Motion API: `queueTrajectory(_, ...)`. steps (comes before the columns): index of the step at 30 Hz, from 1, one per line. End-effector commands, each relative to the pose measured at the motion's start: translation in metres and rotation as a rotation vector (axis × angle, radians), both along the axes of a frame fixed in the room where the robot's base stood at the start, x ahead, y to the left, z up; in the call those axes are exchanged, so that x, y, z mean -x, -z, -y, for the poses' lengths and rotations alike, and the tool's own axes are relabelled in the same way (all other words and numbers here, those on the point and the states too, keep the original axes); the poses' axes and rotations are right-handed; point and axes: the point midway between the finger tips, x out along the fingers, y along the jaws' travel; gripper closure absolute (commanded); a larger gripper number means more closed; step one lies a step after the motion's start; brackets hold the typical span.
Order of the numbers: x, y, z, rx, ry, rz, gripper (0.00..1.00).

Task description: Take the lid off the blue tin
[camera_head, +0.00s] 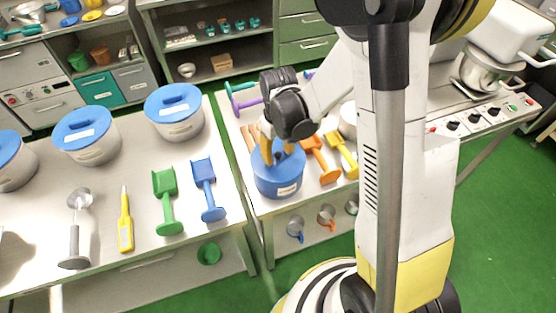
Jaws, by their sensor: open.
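The blue tin (277,187) stands upright near the front edge of the right-hand table. It is a round blue container with a small pale label on its side. My gripper (278,158) is open over its top, with yellow fingers pointing down around the middle of the top. The fingers and wrist hide part of the top, so I cannot tell whether they touch the lid (262,160) or its knob.
Orange (322,160) and yellow (343,153) scoops lie close to the right of the tin. White tubs with blue lids (174,112), a green scoop (166,200) and a blue scoop (207,190) are on the left table. Cups hang below the right table's front edge.

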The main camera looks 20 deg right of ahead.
Motion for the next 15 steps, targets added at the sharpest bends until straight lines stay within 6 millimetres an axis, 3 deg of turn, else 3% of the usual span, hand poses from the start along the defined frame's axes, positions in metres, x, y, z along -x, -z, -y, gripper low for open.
queueTrajectory(7, 0.0001, 0.0023, 0.0001, 0.0, 0.0, 0.0, 0.56)
queueTrajectory(8, 0.0001, 0.0022, 0.0001, 0.0, 0.0, 0.0, 0.6)
queueTrajectory(12, 0.0001, 0.0021, 0.0001, 0.0, 0.0, 0.0, 1.0)
queueTrajectory(15, 0.0002, 0.0021, 0.0001, 0.0, 0.0, 0.0, 1.0)
